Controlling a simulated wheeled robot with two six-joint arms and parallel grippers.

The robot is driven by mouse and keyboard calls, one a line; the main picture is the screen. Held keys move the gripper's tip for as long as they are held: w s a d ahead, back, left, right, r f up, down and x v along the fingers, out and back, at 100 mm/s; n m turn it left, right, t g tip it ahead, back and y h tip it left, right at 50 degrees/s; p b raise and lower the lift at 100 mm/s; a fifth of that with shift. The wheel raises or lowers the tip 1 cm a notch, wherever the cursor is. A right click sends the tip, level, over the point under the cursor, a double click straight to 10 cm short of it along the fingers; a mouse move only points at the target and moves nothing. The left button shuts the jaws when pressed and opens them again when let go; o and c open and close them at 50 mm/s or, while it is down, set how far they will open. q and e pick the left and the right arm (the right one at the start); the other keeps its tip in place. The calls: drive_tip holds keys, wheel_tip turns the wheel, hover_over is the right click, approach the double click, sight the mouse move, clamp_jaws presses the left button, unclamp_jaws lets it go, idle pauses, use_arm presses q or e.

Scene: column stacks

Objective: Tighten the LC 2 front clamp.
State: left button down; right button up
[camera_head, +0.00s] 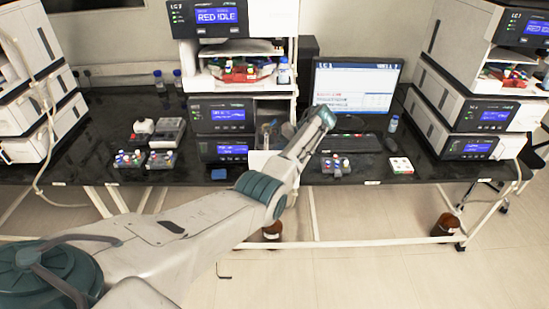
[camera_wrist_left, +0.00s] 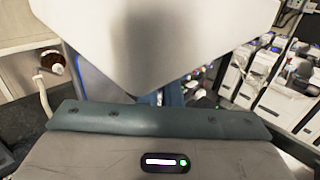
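The middle instrument stack, which I take for LC 2, stands on the black bench; its top display (camera_head: 217,16) reads "RED IDLE". Its lower modules (camera_head: 222,116) have blue displays. A small open compartment (camera_head: 268,135) shows at its right side, partly covered by my left arm. The front clamp cannot be made out. My left arm reaches in from the lower left, its far end just right of this compartment; its fingers are not clear there. In the left wrist view my gripper body fills the bottom, close under a large white surface (camera_wrist_left: 155,40). My right gripper is in neither view.
A monitor (camera_head: 356,85) and keyboard (camera_head: 350,143) stand right of the arm's end. Vial racks (camera_head: 335,167) sit near the bench's front edge. Another stack (camera_head: 480,115) stands at the right. Brown bottles (camera_head: 446,225) stand on the floor.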

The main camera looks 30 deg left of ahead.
use_arm(q)
drive_tip(key=shift+f+g+y+b, duration=0.2)
drive_tip(key=shift+g+y+b, duration=0.2)
drive_tip(key=shift+y+b, duration=0.45)
drive_tip(key=shift+b, duration=0.45)
drive_tip(key=shift+r, duration=0.1)
drive_tip(key=c, duration=1.6)
unclamp_jaws()
drive_tip(key=shift+o, duration=0.2)
